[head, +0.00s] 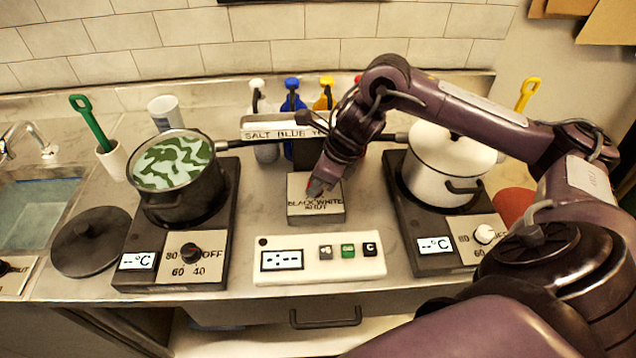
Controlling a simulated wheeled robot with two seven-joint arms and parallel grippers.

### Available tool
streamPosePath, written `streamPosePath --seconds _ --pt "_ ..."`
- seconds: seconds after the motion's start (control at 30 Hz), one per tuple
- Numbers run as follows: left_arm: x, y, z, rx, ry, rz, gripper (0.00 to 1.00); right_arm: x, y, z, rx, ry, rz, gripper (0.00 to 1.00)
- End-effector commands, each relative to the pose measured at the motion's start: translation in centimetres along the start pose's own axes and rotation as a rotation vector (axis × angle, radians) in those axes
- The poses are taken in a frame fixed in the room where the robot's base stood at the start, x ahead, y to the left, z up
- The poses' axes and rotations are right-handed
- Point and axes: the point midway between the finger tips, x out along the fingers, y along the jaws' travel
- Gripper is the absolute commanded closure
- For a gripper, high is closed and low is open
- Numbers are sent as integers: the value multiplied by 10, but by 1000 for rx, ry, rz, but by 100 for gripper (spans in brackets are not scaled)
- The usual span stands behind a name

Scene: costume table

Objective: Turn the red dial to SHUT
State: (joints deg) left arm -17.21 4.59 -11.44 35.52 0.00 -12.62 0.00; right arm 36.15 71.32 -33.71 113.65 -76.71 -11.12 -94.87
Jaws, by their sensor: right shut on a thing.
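The grey box (316,212) lettered BLACK, WHITE and SHUT sits on the counter between the two cookers. My right gripper (318,187) reaches down onto the top of this box from the right and is shut on the red dial there. The gripper's fingers hide nearly all of the dial, so I cannot tell which word it points to. My left gripper is not in view.
A black pot (187,205) of green-and-white contents stands on the left cooker, and a white lidded pot (437,178) on the right one. A white timer panel (322,262) lies in front. Several bottles stand behind the label strip (283,132).

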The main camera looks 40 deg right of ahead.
Motion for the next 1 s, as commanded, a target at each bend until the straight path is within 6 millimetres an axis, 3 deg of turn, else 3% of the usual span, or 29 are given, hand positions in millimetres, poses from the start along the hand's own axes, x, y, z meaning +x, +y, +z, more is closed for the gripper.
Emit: streamPosePath --seconds 0.4,0.43,0.6,0.87,1.0 --pt "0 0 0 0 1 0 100 -1 -1 0 -6 0 0 94" --pt "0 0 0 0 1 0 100 -1 -1 0 -6 0 0 69" --pt "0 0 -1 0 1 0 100 -1 -1 0 -6 0 1 51" --pt "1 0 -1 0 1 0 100 -2 0 0 -6 0 1 51" --pt "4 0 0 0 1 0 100 -15 -1 0 -9 -3 -2 51"
